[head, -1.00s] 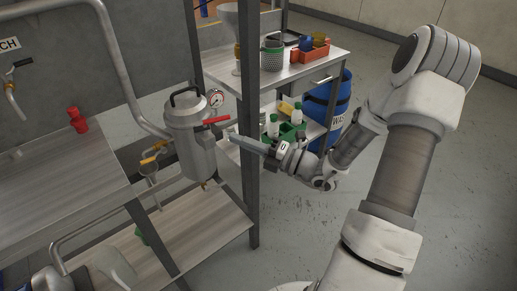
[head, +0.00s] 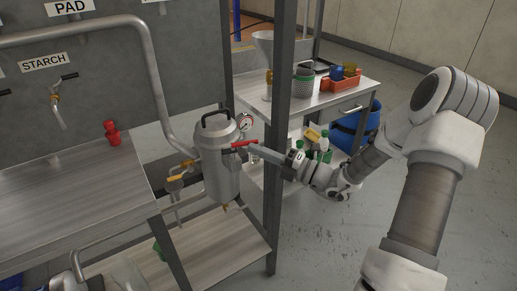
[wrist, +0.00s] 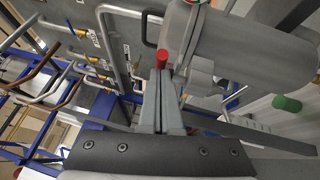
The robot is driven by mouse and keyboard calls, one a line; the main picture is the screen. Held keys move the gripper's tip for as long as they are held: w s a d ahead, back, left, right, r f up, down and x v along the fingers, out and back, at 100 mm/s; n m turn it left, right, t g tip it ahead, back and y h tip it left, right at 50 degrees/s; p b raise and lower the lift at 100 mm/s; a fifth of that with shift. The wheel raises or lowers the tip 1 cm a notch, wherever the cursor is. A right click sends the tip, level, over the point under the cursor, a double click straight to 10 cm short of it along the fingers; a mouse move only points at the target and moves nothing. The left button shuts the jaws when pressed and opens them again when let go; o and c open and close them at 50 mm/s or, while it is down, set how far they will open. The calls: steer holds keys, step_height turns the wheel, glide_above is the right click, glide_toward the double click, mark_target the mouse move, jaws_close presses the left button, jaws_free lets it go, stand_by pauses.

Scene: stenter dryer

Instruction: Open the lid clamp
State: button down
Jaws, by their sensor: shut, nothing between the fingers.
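A grey metal pot (head: 219,165) with a black-handled lid (head: 217,121) stands left of the dark post in the head view. The lid clamp's red lever (head: 242,144) sticks out to the right at the lid's edge, roughly level. My gripper (head: 256,150) is shut and empty, its fingertips at the lever's right end; whether they touch cannot be told. In the wrist view the pot (wrist: 245,45) lies to the right. A red rounded end (wrist: 162,60), seemingly the lever's, shows just beyond my closed fingertips (wrist: 161,76).
A dark upright post (head: 278,120) stands close by my gripper. A pressure gauge (head: 244,122) sits behind the pot. Pipes and yellow-handled valves (head: 176,178) are to its left. A shelf cart (head: 330,100) holds bottles and bins behind. Open floor (head: 330,240) lies to the right.

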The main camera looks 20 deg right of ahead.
steer(key=p, duration=0.1)
steer(key=w+g+p, duration=0.1)
steer(key=shift+w+d+n+y+p, duration=0.2)
steer(key=shift+d+n+y+p, duration=0.1)
steer(key=shift+n+y+p, duration=0.1)
steer(key=shift+s, duration=0.15)
